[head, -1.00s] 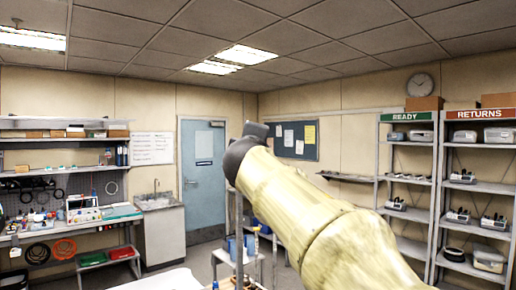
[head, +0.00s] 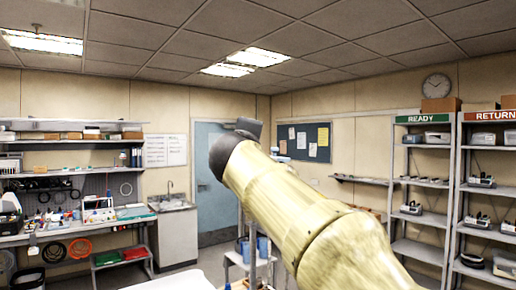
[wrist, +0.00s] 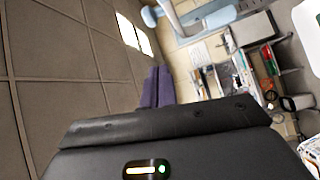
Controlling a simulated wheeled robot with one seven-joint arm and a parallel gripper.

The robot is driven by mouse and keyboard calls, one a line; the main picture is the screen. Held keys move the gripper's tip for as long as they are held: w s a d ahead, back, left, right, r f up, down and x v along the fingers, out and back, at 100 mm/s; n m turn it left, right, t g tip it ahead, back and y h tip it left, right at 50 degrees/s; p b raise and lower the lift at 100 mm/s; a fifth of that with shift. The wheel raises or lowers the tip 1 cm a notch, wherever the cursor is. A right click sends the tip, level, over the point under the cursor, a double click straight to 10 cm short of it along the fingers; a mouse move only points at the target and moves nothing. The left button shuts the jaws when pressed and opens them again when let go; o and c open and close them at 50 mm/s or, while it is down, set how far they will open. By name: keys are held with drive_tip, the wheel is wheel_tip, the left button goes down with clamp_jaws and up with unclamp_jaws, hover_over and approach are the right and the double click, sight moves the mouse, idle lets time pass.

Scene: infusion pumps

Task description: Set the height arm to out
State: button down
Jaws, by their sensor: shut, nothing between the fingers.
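My gripper (wrist: 157,86) shows in the wrist view as two dark purple fingers close together, shut and empty. In the head view my arm reaches up across the middle, and the fingers are not clearly visible there. I cannot make out a height arm for certain in either view. A pale blue and white fixture (wrist: 190,22) is at the top of the wrist view, beyond the fingers and apart from them. Its identity and position are unclear.
A cluttered workbench (head: 75,236) stands at left, beside a sink cabinet (head: 174,235) and a blue door (head: 213,215). A trolley (head: 247,262) is partly behind my arm. The READY shelf (head: 418,250) and RETURNS shelf (head: 487,190) stand at right.

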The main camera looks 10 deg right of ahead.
drive_tip(key=s+d+b, duration=0.1)
drive_tip(key=s+b, duration=0.2)
drive_tip(key=s, duration=0.6)
drive_tip(key=shift+s+d+f, duration=0.2)
drive_tip(key=shift+s+f, duration=0.1)
drive_tip(key=shift+w, duration=0.1)
drive_tip(key=w+f+m+g+y, duration=0.15)
drive_tip(key=f+g, duration=0.25)
drive_tip(key=f, duration=1.2)
drive_tip(key=w+f+m+g+y, duration=0.1)
drive_tip(key=w+f+m+g, duration=0.15)
drive_tip(key=f, duration=1.35)
drive_tip(key=s+f+m+g+y, duration=0.1)
drive_tip(key=s+f+m+g, duration=0.1)
drive_tip(key=s+f, duration=0.4)
drive_tip(key=s+d+f+m+g, duration=0.1)
drive_tip(key=s+f+m+g, duration=0.2)
drive_tip(key=s+f, duration=0.4)
drive_tip(key=s+f+m+g+y, duration=0.1)
drive_tip(key=s+f+m+g, duration=0.2)
drive_tip(key=f, duration=1.3)
drive_tip(key=s+g, duration=0.1)
drive_tip(key=s, duration=0.2)
drive_tip(key=shift+s+d+f+y, duration=0.15)
drive_tip(key=shift+s+d+y, duration=0.1)
drive_tip(key=shift+d+y, duration=0.15)
